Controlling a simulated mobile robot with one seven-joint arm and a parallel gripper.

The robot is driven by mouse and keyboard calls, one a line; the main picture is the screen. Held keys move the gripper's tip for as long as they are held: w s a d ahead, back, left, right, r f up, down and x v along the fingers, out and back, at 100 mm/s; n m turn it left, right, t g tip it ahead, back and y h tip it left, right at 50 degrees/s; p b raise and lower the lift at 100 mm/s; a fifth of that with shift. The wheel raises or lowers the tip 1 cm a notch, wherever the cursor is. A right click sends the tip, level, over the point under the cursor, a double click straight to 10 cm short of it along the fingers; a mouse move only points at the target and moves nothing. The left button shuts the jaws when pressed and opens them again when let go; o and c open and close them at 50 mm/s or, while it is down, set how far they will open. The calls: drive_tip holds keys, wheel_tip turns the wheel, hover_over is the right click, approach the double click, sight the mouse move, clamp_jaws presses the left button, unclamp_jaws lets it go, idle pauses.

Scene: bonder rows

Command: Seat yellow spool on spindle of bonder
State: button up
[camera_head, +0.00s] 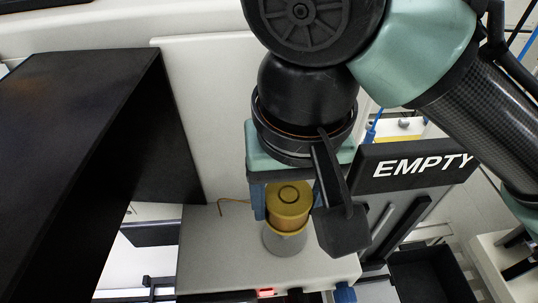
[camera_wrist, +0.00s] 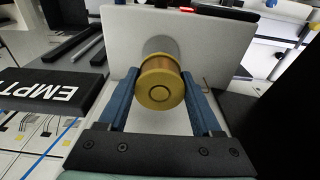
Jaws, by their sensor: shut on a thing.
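The yellow spool (camera_head: 289,205) is upright between the fingers of my gripper (camera_head: 287,213), its yellow flange facing up. In the wrist view the spool (camera_wrist: 158,90) shows a copper-coloured winding behind the flange, and both blue fingers of my gripper (camera_wrist: 160,97) touch its sides. Below the spool is a pale grey cylinder, the spindle (camera_head: 284,240), on the bonder's light grey top (camera_head: 215,255). The spindle also shows behind the spool in the wrist view (camera_wrist: 158,46). The spool is in line with it; I cannot tell whether it is fully down on it.
A black panel (camera_head: 70,150) stands close at the left. A black sign reading EMPTY (camera_head: 415,165) is right of my gripper. A thin copper-coloured wire (camera_head: 233,201) rises from the bonder top. A black bin (camera_head: 428,275) is at the lower right.

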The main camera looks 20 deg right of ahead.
sight(286, 225)
drive_tip(key=shift+f+b, duration=0.9)
drive_tip(key=shift+f, duration=0.7)
drive_tip(key=shift+f, duration=0.4)
idle(0.8)
drive_tip(key=shift+f+b, duration=0.6)
drive_tip(key=shift+f, duration=0.15)
drive_tip(key=o, duration=1.5)
drive_tip(key=shift+r, duration=0.1)
